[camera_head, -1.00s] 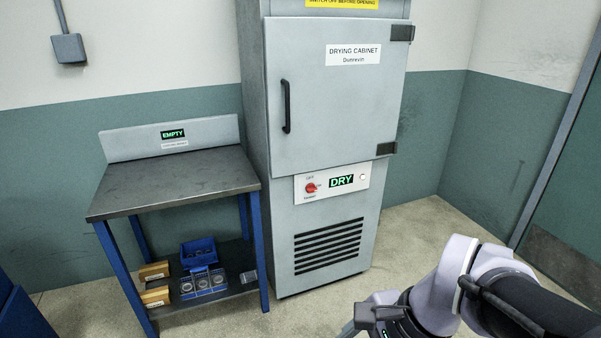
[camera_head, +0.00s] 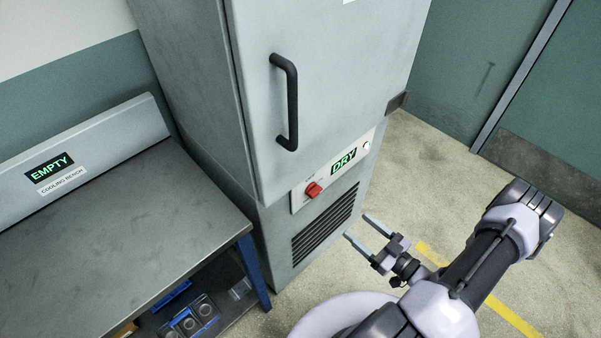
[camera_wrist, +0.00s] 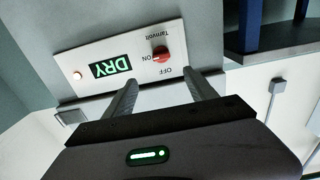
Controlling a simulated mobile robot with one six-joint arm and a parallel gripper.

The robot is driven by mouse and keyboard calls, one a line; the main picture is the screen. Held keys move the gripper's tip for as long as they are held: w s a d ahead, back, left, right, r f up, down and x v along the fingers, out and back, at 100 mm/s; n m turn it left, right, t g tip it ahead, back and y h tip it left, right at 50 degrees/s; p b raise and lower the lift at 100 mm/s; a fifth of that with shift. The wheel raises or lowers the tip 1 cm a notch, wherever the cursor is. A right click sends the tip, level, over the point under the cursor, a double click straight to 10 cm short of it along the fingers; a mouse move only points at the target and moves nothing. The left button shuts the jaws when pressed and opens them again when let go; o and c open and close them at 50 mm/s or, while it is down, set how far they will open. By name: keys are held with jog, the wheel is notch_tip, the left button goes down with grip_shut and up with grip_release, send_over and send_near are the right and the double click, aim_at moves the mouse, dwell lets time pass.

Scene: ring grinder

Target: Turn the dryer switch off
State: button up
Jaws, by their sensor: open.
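The drying cabinet's red dryer switch (camera_head: 313,189) sits on a white control panel (camera_head: 301,204) below the closed door. A lit green "DRY" display (camera_head: 344,160) and a small pale lamp (camera_head: 367,145) are to its right. In the wrist view the panel appears turned over, and the red switch (camera_wrist: 161,54) lies near the printed words "ON" and "OFF". Its exact pointing is too small to tell. My gripper (camera_head: 364,227) is open and empty, to the right of and below the switch, apart from the panel. Its two fingers (camera_wrist: 163,86) point toward the panel in the wrist view.
The cabinet door has a black handle (camera_head: 290,100) above the switch. Black vent slots (camera_head: 325,224) are below the panel. A grey cooling bench (camera_head: 110,235) marked "EMPTY" stands at left, with boxes on its lower shelf. The floor to the right is clear, with a yellow line (camera_head: 510,316).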

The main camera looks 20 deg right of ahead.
aim_at(318, 194)
jog(key=b+x, duration=0.4)
jog(key=x, duration=1.2)
jog(key=shift+w+a, duration=0.15)
jog(key=shift+w, duration=0.05)
jog(key=c, duration=1.4)
